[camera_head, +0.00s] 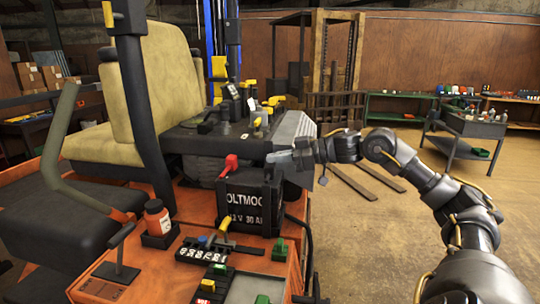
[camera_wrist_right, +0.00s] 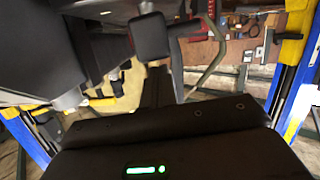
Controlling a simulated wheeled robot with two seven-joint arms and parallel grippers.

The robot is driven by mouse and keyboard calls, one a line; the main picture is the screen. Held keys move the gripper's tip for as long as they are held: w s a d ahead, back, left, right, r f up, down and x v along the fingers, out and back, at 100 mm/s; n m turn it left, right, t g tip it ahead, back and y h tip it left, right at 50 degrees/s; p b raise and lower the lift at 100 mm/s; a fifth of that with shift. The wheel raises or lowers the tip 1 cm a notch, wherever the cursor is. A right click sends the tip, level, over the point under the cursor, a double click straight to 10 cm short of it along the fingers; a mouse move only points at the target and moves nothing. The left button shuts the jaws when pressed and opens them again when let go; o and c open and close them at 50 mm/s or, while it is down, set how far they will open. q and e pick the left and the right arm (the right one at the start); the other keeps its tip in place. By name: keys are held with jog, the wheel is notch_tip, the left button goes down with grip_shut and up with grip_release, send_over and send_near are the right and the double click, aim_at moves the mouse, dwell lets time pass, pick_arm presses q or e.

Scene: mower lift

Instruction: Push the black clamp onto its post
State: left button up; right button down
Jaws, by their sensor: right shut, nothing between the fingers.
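The black battery (camera_head: 250,208) with white lettering stands on the orange machine in the head view. A red clamp (camera_head: 230,163) sits at its top left. A dark shape (camera_head: 269,174) at its top right, just under my fingertips, looks like the black clamp; its post is hidden. My right gripper (camera_head: 276,157) comes in from the right, shut and empty, its fingers pointing left just above that corner. I cannot tell whether it touches the clamp. In the right wrist view, neither the fingertips nor the clamp can be made out clearly. My left gripper is out of view.
A beige seat (camera_head: 170,75) and a dark armrest are left of the battery. A black cable hangs right of the battery. The floor at right is mostly open, with a grey cart (camera_head: 468,126) farther back.

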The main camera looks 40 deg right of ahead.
jog(key=shift+w+d, duration=0.1)
jog(key=shift+d, duration=0.1)
jog(key=shift+w+d+f+m+p, duration=0.1)
jog(key=shift+d+f+m+p, duration=0.15)
jog(key=shift+f+m+p, duration=0.25)
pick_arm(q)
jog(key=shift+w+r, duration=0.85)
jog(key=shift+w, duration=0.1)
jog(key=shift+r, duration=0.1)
